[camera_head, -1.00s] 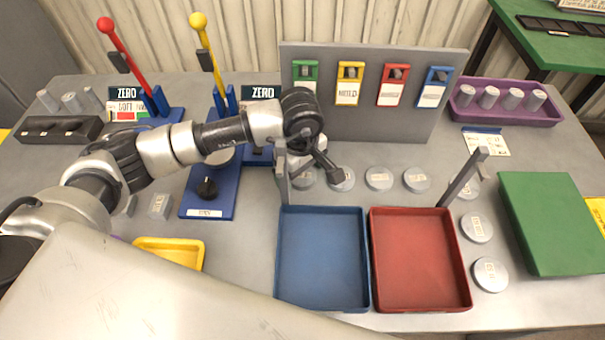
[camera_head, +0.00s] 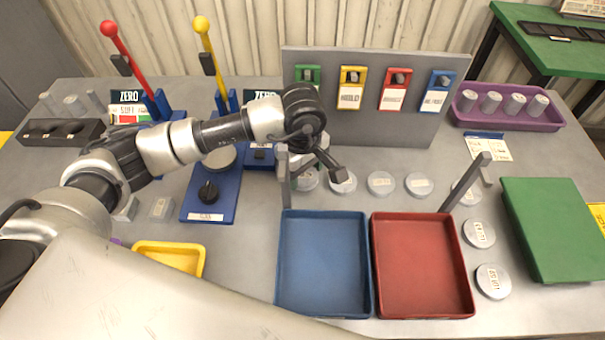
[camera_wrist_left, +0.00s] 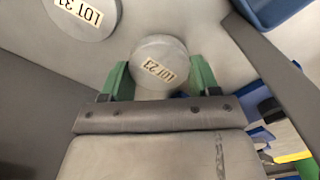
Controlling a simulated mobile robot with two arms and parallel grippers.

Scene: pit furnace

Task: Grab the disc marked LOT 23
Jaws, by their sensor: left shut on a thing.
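The disc marked LOT 23 (camera_wrist_left: 160,62) is a round grey disc with a pale label, held between the green fingertips of my left gripper (camera_wrist_left: 158,82) in the left wrist view. In the head view my left gripper (camera_head: 308,165) is low over the back of the table, behind the blue tray. The disc there (camera_head: 307,181) is partly hidden by the gripper and its label is not readable. I cannot tell whether it is clear of the table. My right gripper is not in view.
Another disc (camera_wrist_left: 82,14), its label partly cut off, lies close beside the held one. More discs (camera_head: 381,183) lie behind and right of the blue tray (camera_head: 281,265) and red tray (camera_head: 468,285). Upright grey posts (camera_head: 285,180) stand near the trays. A grey panel (camera_head: 365,60) stands behind.

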